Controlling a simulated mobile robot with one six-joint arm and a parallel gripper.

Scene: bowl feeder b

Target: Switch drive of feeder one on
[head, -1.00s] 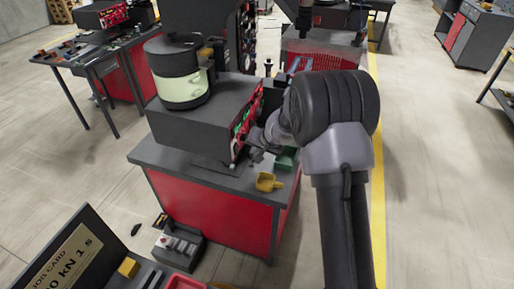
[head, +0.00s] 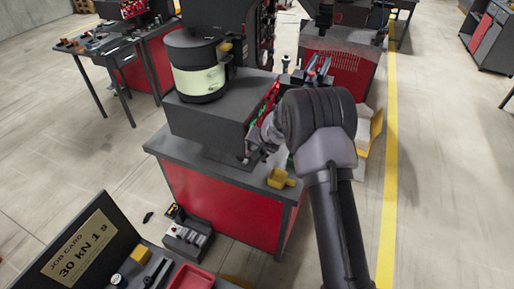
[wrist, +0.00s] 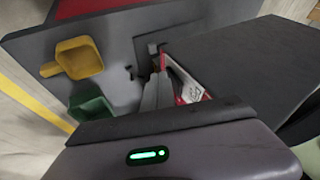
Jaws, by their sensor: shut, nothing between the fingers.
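A bowl feeder stands on a red and grey cabinet (head: 225,205): a dark box (head: 215,112) carries a round bowl with a pale green band (head: 199,82). A red control panel (head: 266,103) is on the box's right side, largely hidden by my arm in the head view. In the wrist view, the red and white panel (wrist: 192,88) shows edge-on; its switches cannot be made out. My gripper (head: 249,157) is shut and empty, low beside the panel's near end. Its fingers (wrist: 158,52) point along the panel face in the wrist view; contact cannot be told.
A job card (head: 75,250) and red tray (head: 192,277) are at the front left. Floor is free at right.

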